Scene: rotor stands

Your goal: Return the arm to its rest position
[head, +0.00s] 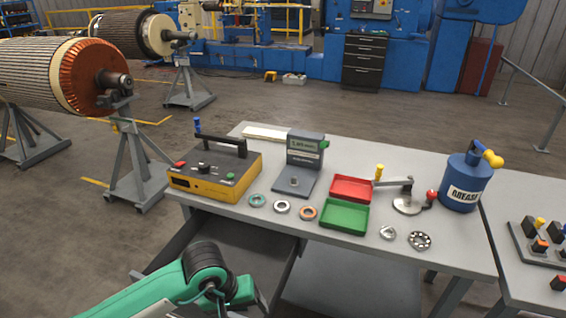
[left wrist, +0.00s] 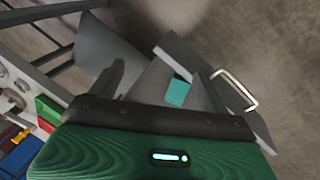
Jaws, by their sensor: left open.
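My left arm (head: 150,297) is green and reaches in from the bottom of the head view. My left gripper (head: 255,298) is at the bottom edge there, in front of the table and by the open drawer (head: 230,240); its fingers are mostly hidden or cut off. In the left wrist view my left gripper (left wrist: 163,78) has its two dark fingers apart. A small teal piece (left wrist: 178,92) shows beyond and between them, apparently in the drawer and not clearly held. My right gripper is in neither view.
The grey table (head: 400,262) holds a yellow tester (head: 215,175), a small scale (head: 304,160), red (head: 351,188) and green (head: 344,216) trays, several rings and a blue grease can (head: 466,182). The drawer's handle (left wrist: 238,88) is close to my left gripper. Rotors on stands (head: 128,165) are at left.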

